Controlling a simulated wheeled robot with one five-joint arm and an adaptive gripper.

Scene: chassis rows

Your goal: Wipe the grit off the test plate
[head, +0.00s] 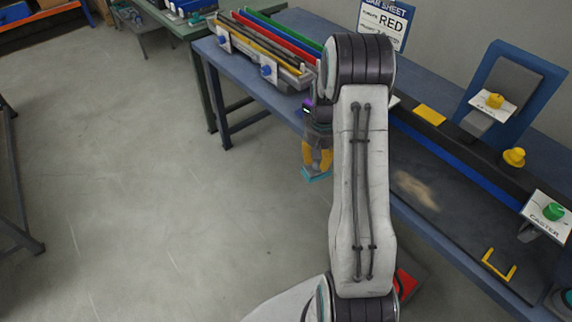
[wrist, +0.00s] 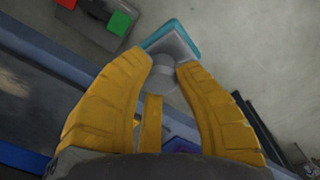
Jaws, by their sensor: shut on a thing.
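The test plate (head: 440,222) is a dark flat surface on the blue bench at the right of the head view. A tan patch of grit (head: 414,188) lies on it. The plate's dark surface also shows at the left edge of the wrist view (wrist: 30,100). My gripper (head: 318,164) has yellow fingers, closed around the grey handle of a teal-edged wiping block (head: 317,175). The wrist view shows the block (wrist: 172,42) beyond the fingertips (wrist: 165,68). The block hangs over the floor, in front of the bench and apart from the plate. My arm hides part of the bench.
A rack of coloured strips (head: 265,45) stands at the bench's far left end. A yellow bracket (head: 498,264), a yellow knob (head: 513,157) and a CASTER sign (head: 549,215) are at the right. A RED sign (head: 385,22) stands behind. The floor at left is open.

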